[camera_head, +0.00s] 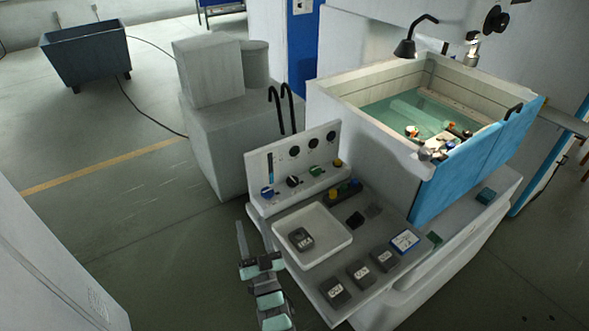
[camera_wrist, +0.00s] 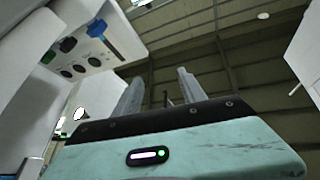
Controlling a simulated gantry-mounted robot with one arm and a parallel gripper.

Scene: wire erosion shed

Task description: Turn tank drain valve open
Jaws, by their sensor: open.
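The tank (camera_head: 345,109) holds greenish liquid. My gripper (camera_head: 254,238) is open and empty, in front of and below the panel's left end, apart from the knobs. In the wrist view my gripper (camera_wrist: 160,82) points upward, with the blue knob (camera_wrist: 97,28) at upper left.
A white tray (camera_head: 330,250) holds a dark labelled block (camera_head: 300,238). More labelled blocks (camera_head: 360,273) line the shelf's front. A grey cabinet (camera_head: 215,140) with black hooked pipes stands behind the panel. Open floor lies left of my gripper.

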